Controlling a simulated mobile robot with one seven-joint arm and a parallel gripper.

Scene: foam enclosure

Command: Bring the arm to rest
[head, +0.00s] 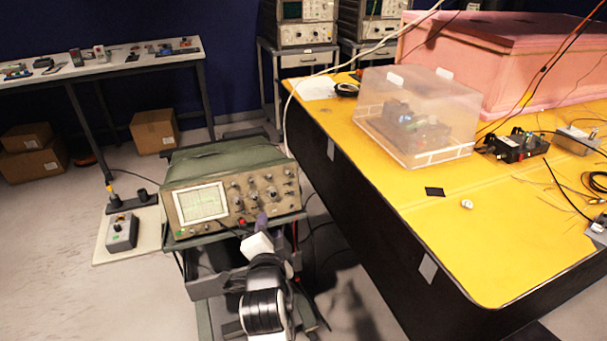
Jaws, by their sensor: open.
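My arm rises from the bottom middle of the head view, with white and black links. My gripper (261,219) is at its far end, small in the picture, in front of the lower right part of the oscilloscope (230,190). The gripper is open and I see nothing held in it. I cannot tell whether it touches the knobs of the front panel or is apart from them. The oscilloscope has a green top, a lit screen at left and several knobs, and stands on a dark cart (205,285).
A yellow-topped table (400,205) fills the right, with a clear plastic box (425,95), a pink foam block (500,60), small devices and loose cables. A small control box (122,232) sits on a board left of the cart. Floor at lower left is clear.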

